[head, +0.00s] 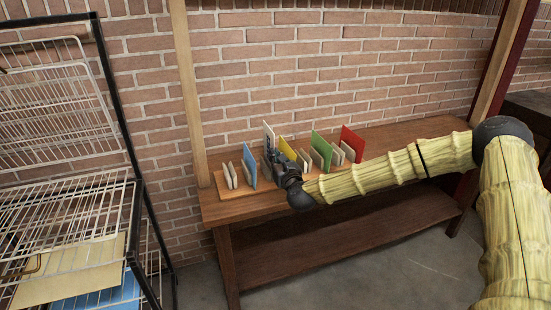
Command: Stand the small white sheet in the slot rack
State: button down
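A small white sheet (268,136) stands about upright at my gripper, above the slot rack. The slot rack (228,190) lies on the wooden bench, with a tan base and pale upright dividers. My gripper (272,158) is over the rack, between the blue sheet and the yellow sheet. It is dark and small here, and its fingers overlap the white sheet's lower part. I cannot tell whether they are shut on it, or whether its lower edge is in a slot.
A blue sheet (249,165), a yellow sheet (287,149), a green sheet (320,149) and a red sheet (352,144) stand in the rack. The bench's right part (410,137) is bare. A wire shelf (70,185) stands at left. A brick wall is behind.

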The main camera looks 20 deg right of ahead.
jog(key=shift+f+b, duration=1.6)
jog(key=shift+f, duration=0.05)
jog(key=c, duration=2.2)
grip_release()
jog(key=o, duration=0.9)
jog(key=shift+s, duration=0.1)
jog(key=shift+s+d+b, duration=0.1)
jog(key=shift+s+b, duration=0.6)
jog(key=shift+s, duration=2.7)
